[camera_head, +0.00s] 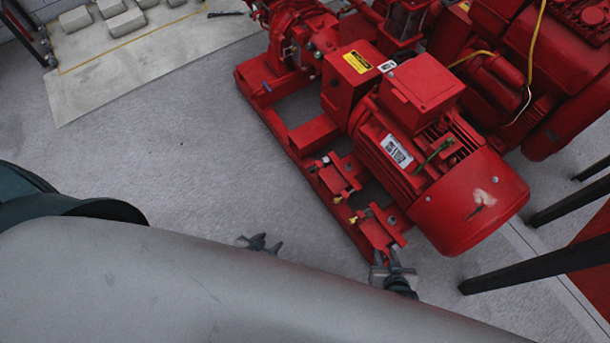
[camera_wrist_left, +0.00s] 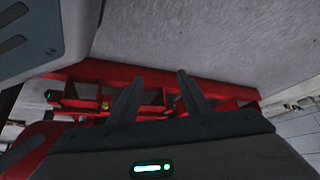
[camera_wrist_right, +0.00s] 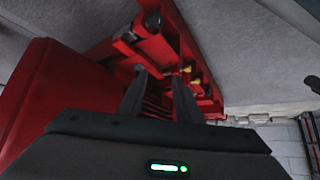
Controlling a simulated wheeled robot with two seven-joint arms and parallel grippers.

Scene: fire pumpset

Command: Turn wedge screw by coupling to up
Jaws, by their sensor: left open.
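The red motor (camera_head: 440,160) sits on a red base frame (camera_head: 290,150). Two red wedge blocks (camera_head: 335,177) (camera_head: 380,232) lie along the frame's near side, with small brass-coloured screws (camera_head: 338,199) (camera_head: 353,219) beside them. I cannot tell which screw the task means. The coupling is hidden under a red guard with a yellow label (camera_head: 356,62).
A red engine (camera_head: 550,70) stands at upper right. Black legs (camera_head: 530,262) stand at right. A pale slab (camera_head: 130,65) with grey blocks lies at upper left. My grey arm covers the bottom.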

